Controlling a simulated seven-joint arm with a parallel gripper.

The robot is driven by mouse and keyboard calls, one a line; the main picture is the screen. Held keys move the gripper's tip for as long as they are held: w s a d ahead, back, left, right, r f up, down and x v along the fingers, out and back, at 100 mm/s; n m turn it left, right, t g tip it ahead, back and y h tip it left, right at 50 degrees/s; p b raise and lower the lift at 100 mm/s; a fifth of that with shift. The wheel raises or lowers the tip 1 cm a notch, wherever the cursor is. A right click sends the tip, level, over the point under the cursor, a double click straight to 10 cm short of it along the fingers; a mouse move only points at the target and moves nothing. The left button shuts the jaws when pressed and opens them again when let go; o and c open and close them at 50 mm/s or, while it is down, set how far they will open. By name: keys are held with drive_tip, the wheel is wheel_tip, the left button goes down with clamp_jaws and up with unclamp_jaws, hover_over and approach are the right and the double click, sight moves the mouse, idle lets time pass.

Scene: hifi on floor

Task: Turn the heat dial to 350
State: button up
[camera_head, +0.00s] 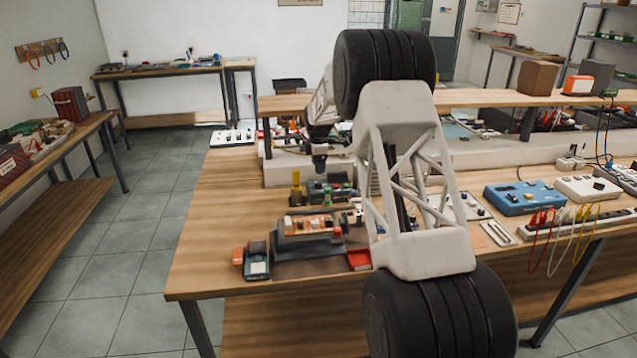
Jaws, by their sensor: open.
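My arm rises through the middle of the view and hides part of the workbench (205,225). What looks like my gripper (319,163) shows small and dark below the far white link, over the bench's left half; it is open, and I see nothing held in it. No heat dial marked 350 can be made out. A blue box with controls (527,197) lies on the bench right of my arm, with a white box (588,188) beside it. Their markings are too small to read.
An orange-topped device (310,226) and a teal handheld meter (257,266) sit near the bench's front left. A red tray (359,260) is close to my arm. Red, white and yellow leads (566,230) hang at the front right. A raised shelf (470,98) runs behind.

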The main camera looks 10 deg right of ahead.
sight(318, 183)
drive_tip(key=shift+f, duration=3.7)
drive_tip(key=c, duration=0.9)
